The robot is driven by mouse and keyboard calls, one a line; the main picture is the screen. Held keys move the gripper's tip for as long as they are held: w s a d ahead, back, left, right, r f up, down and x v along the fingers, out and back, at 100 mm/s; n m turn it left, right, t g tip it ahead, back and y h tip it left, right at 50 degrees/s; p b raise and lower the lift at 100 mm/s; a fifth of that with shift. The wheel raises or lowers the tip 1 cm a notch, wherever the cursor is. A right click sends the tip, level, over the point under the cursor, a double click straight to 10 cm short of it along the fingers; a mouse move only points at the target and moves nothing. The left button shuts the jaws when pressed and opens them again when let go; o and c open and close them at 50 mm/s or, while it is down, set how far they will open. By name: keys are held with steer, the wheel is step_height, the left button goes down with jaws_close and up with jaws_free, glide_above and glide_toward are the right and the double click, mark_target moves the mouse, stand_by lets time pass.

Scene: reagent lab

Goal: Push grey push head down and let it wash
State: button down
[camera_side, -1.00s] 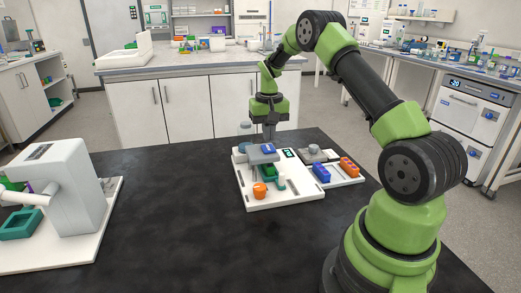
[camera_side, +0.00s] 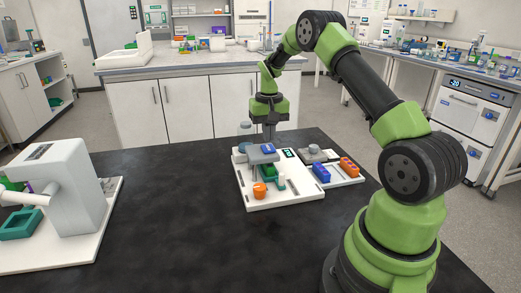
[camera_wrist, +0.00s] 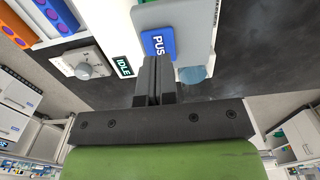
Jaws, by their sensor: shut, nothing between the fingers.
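The grey push head (camera_side: 263,156) with a blue label on top stands over the white washer board (camera_side: 285,199). In the wrist view, the blue label (camera_wrist: 158,44) reads "PUS", with the rest cut off. My gripper (camera_side: 270,137) points straight down just behind the label and is shut and empty. In the wrist view, my fingertips (camera_wrist: 155,62) reach the label's edge; whether they touch the head is unclear. A small display (camera_wrist: 122,66) beside the head reads "IDLE". A green holder (camera_side: 276,174) sits partly hidden under the head.
An orange-capped item (camera_side: 260,190) stands at the board's front. To the right is a white plate with a knob (camera_wrist: 83,71), a blue rack (camera_side: 321,172) and an orange rack (camera_side: 349,167). A grey machine (camera_side: 60,190) stands left; the black table between is clear.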

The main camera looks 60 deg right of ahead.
mark_target(268, 148)
steer(key=shift+f, duration=0.1)
steer(key=shift+f, duration=1.8)
steer(key=shift+r, duration=3.55)
